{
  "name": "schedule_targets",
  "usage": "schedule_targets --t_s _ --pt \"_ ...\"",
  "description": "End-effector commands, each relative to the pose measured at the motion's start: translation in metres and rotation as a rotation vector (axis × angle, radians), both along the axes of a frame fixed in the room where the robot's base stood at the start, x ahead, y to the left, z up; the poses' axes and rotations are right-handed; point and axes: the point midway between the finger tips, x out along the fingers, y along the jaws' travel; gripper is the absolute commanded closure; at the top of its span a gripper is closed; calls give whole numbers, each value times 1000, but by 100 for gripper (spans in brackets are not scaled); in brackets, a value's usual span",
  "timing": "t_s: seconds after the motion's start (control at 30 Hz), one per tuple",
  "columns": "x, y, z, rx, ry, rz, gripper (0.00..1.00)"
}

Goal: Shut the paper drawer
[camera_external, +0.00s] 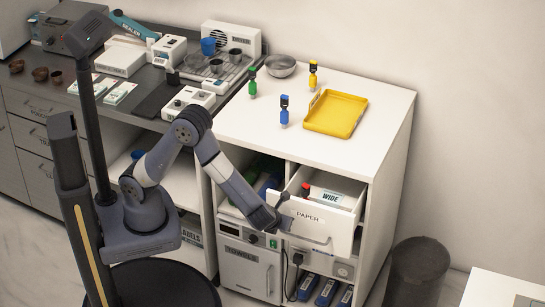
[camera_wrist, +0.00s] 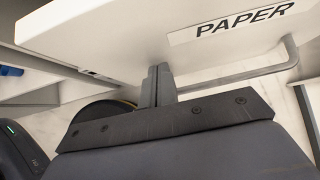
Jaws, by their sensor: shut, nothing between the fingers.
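The paper drawer (camera_external: 322,233) is a white drawer under the right end of the counter, pulled out, with a PAPER label on its front. Inside it a box labelled WIDE and a red-topped item show. In the wrist view the drawer front (camera_wrist: 130,32) fills the top, with its grey bar handle (camera_wrist: 245,75) below the label. My gripper (camera_external: 284,222) is at the left part of the drawer front. In the wrist view my gripper (camera_wrist: 158,72) has its fingers together and empty, close to the front's lower edge, left of the handle. I cannot tell whether they touch it.
The white counter (camera_external: 354,85) holds a yellow tray (camera_external: 335,113), a steel bowl (camera_external: 281,66) and small green, blue and yellow bottles. A TOWELS unit (camera_external: 246,270) stands below left of the drawer. A dark bin (camera_external: 416,275) stands on the floor at right.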

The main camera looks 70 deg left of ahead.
Motion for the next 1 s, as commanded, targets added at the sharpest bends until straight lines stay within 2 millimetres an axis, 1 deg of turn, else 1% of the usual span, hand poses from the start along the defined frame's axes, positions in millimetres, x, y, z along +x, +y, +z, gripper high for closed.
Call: schedule_targets --t_s 0.03,0.1,0.6,0.8,1.0 --pt "7 8 0 0 1 5 100" --pt "17 18 0 0 0 5 100" --pt "81 82 1 -1 -1 4 100" --pt "99 100 0 0 0 3 100" --pt "110 110 0 -1 0 1 100"
